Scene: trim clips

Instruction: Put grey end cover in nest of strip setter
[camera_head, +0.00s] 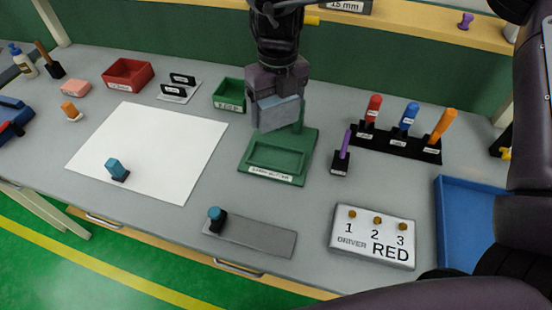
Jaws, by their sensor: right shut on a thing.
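The grey end cover (278,113) is a flat blue-grey block held between the fingers of my right gripper (277,92), which is shut on it. The gripper comes down from the top centre. The strip setter (246,166) is a green fixture with a label on its front edge and a shallow rectangular nest (276,158) in its top. The nest looks empty. The cover is above the back part of the strip setter and appears apart from the nest; its exact height is hard to tell. My left gripper is not in view.
A rack (372,141) with red, blue and orange-handled tools stands right of the setter, beside a purple-handled tool (342,155). In front are a grey plate (262,238) and a DRIVER box (372,260). A green bin (229,97) is close behind left; a white sheet (165,135) lies left.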

